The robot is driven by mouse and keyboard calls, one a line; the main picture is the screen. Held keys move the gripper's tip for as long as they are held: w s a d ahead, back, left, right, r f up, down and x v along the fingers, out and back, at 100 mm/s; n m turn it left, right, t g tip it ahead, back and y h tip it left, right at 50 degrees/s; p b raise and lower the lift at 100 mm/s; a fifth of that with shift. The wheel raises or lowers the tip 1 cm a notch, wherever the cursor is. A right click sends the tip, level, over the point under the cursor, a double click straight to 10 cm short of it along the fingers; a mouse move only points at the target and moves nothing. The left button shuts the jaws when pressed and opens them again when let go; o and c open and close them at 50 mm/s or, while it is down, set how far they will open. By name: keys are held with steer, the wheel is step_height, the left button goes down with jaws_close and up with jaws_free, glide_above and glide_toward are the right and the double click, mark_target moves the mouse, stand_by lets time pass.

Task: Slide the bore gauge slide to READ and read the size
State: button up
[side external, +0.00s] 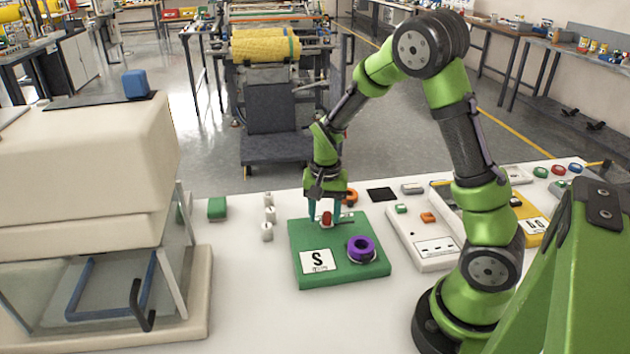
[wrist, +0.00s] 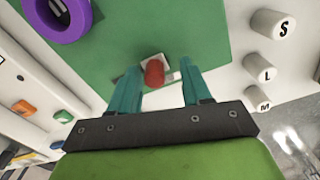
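A green board (side external: 300,240) lies on the white table with a white label marked S (side external: 318,262). A red knob (side external: 326,219) sits on a small pale plate near the board's far edge; I take it to be the gauge slide. It also shows in the wrist view (wrist: 154,72). A purple ring (side external: 361,247) sits on the board's right part. My gripper (side external: 325,214) points down with its teal fingers either side of the red knob. In the wrist view, a gap shows beside the knob, so the fingers are open. No READ mark is legible.
White cylinders marked S, L and M (wrist: 273,26) stand left of the board in the side view. A white panel (side external: 432,258) with green and orange pieces lies to its right. A large cream cabinet (side external: 80,150) fills the left. The front table is clear.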

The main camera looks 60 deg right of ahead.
mark_target(324, 213)
step_height(324, 213, up, 17)
stand_by(0.6)
steer(key=s+a+r+n+t+y, duration=0.2)
steer(key=s+a+n+t, duration=0.5)
steer(key=s+a, duration=0.5)
steer(key=shift+a+r+n, duration=0.4)
steer(key=shift+r+n, duration=0.1)
steer(key=shift+r, duration=0.05)
